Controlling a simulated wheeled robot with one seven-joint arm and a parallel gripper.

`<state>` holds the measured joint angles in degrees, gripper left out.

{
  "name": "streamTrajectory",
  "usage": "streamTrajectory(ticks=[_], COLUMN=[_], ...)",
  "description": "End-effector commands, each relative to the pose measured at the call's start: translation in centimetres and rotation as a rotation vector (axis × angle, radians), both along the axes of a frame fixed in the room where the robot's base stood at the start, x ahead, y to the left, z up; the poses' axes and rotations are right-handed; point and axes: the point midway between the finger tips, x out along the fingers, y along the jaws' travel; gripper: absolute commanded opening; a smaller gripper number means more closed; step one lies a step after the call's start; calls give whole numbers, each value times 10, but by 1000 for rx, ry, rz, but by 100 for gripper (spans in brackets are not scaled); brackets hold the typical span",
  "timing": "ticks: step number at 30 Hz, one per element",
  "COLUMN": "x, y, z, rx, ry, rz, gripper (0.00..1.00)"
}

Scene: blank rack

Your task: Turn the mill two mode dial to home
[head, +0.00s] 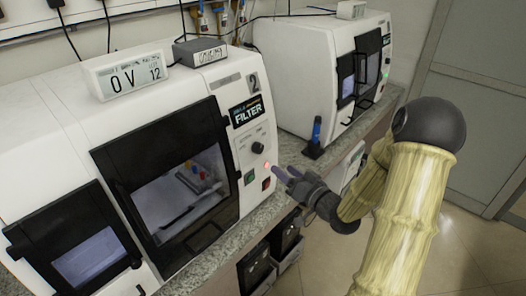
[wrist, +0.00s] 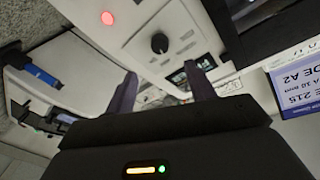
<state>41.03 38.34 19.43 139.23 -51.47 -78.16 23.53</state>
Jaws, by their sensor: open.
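Mill two is the white machine marked 2 (head: 222,100); its black-framed door is shut. The round black mode dial (head: 257,147) sits on its right-hand control panel, above a lit red lamp (head: 267,167). The dial also shows in the wrist view (wrist: 159,43), beyond my fingers and roughly between their lines. Which mark it points at is too small to read. My gripper (head: 283,176) is in front of the panel, to the lower right of the dial and apart from it. In the wrist view its two fingers (wrist: 161,88) are spread with nothing between them.
A green button (head: 250,177) and a red button (head: 266,184) sit below the dial. A blue item in a black holder (head: 316,137) stands on the counter to the right. A second white machine (head: 295,75) is behind. Open floor lies at the right.

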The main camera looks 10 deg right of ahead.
Motion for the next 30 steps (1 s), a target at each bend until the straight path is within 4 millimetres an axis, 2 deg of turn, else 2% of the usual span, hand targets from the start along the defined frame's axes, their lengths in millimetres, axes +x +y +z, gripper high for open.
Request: streamTrajectory(ticks=[12, 18, 22, 30], x=[68, 93, 99, 100], y=[33, 45, 48, 48], z=[2, 1, 0, 0], rx=[0, -1, 0, -1], ry=[-1, 0, 0, -1], rz=[2, 0, 0, -1], gripper=[55, 55, 55, 53])
